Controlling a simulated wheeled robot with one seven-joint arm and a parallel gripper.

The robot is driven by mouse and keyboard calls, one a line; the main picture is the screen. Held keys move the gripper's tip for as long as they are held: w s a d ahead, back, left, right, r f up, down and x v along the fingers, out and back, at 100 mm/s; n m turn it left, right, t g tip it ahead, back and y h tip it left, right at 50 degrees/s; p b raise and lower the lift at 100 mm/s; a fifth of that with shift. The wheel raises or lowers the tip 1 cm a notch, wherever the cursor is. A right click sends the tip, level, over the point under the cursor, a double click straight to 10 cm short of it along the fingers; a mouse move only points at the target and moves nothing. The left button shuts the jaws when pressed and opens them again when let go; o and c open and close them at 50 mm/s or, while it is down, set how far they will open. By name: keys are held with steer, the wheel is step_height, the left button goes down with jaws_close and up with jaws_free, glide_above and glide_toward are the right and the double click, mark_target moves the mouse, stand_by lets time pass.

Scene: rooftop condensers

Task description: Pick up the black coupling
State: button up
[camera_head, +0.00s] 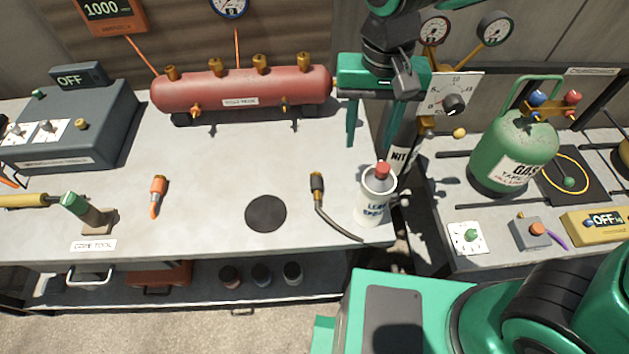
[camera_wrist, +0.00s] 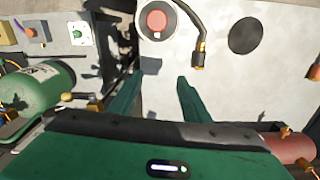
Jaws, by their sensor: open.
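The black coupling (camera_head: 317,186), with brass parts and a dark bent hose, lies on the grey bench between a black disc and a white can. In the wrist view the coupling (camera_wrist: 199,50) is beyond the fingertips, slightly right of the gap. My gripper (camera_head: 369,138) is open and empty, fingers pointing down above the bench's right end. It is behind and to the right of the coupling and apart from it. The fingers also show in the wrist view (camera_wrist: 163,80).
The white can (camera_head: 372,205) with a red cap stands close right of the coupling. The black disc (camera_head: 265,214) is flat on the left. A red manifold (camera_head: 240,88) lies behind. An orange fitting (camera_head: 157,196) lies further left. A green gas cylinder (camera_head: 512,150) stands on the right-hand bench.

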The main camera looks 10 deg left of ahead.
steer(key=n, duration=0.1)
glide_above(317, 192)
steer(key=f, duration=0.2)
step_height(317, 192, down, 10)
steer(key=shift+d+f, duration=0.1)
steer(key=shift+f, duration=0.1)
jaws_close()
steer(key=shift+r, duration=0.1)
